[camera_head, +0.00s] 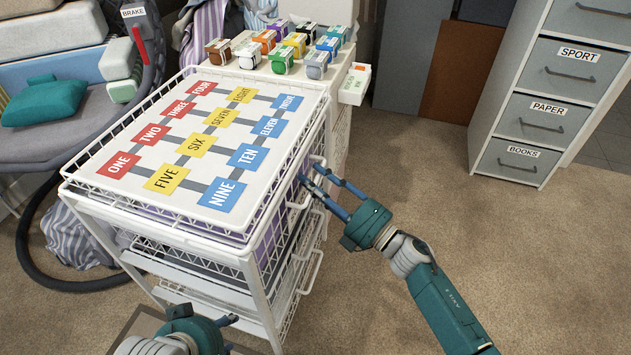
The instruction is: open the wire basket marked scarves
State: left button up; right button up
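A white wire basket unit (243,262) stands left of centre, with several wire baskets stacked under its top. No label reading scarves is visible; the basket fronts face away to the right. The upper basket (272,245) holds something purple and has a white handle (296,204) on its right side. Another handle (311,272) shows lower down. My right gripper (311,175) is at the upper handle with its two fingers apart; I cannot tell whether they touch it. My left gripper (229,333) is low at the bottom edge, fingers apart and empty, in front of the unit.
A board with number-word cards (205,150) lies on the unit's top. Several small coloured boxes (282,60) stand on a white surface behind. A drawer cabinet (548,90) stands at the right. A padded chair (60,130) is at the left. Carpet (440,190) between is clear.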

grip_shut()
jog(key=shift+d, duration=0.15)
